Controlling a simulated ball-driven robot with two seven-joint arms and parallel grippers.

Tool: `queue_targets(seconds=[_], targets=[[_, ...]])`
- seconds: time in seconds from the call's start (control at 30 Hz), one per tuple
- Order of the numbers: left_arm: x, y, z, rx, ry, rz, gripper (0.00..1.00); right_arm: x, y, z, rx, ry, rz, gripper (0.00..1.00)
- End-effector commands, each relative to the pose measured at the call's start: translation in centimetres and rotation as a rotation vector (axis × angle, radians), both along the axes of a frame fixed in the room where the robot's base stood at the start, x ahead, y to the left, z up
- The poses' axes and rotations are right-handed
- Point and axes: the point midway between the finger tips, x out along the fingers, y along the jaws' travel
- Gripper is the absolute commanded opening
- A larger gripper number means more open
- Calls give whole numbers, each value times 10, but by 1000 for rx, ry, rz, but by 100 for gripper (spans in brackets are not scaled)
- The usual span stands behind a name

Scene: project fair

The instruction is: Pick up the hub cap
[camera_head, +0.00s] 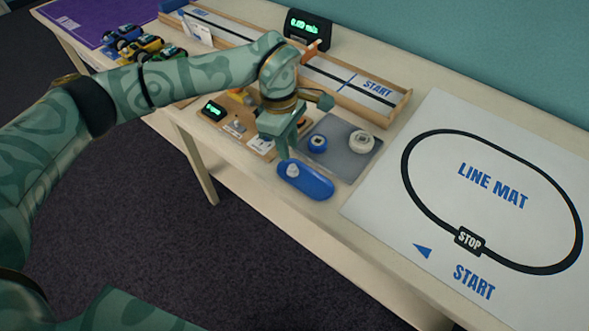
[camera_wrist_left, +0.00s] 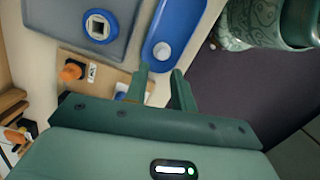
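A small white domed piece, which looks like the hub cap (camera_head: 292,170), sits at the left end of a blue oval tray (camera_head: 318,187). In the left wrist view the hub cap (camera_wrist_left: 162,51) lies in the tray (camera_wrist_left: 181,18), just beyond my fingertips. My left gripper (camera_head: 284,154) points down close above the tray's left end. In the left wrist view its two fingers (camera_wrist_left: 160,70) stand apart with nothing held between them. My right gripper is in neither view.
A grey mat (camera_head: 343,160) beside the tray bears a blue ring (camera_head: 317,142) and a white wheel-like piece (camera_head: 362,142). A wooden board with a small display (camera_head: 214,110) lies left of my gripper. The line mat (camera_head: 440,180) covers the table's right side.

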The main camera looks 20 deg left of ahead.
Motion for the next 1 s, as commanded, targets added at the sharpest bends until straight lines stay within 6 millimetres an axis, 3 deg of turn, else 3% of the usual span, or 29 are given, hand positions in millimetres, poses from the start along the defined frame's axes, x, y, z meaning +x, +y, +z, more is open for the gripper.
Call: queue_targets(seconds=[0.17,0.4,0.7,0.73,0.8,0.83,1.0], targets=[[-1,-3,-15,-2,1,0,25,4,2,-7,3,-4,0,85],[-4,-10,-55,-1,4,1,25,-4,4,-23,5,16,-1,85],[-3,-11,-58,0,-2,1,25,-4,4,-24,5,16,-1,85],[-3,-11,-58,0,-2,1,23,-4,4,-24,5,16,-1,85],[-3,-11,-58,0,-2,1,3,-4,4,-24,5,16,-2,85],[-3,-11,-58,0,-2,1,0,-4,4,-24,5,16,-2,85],[-3,-11,-58,0,-2,1,0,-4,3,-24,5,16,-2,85]])
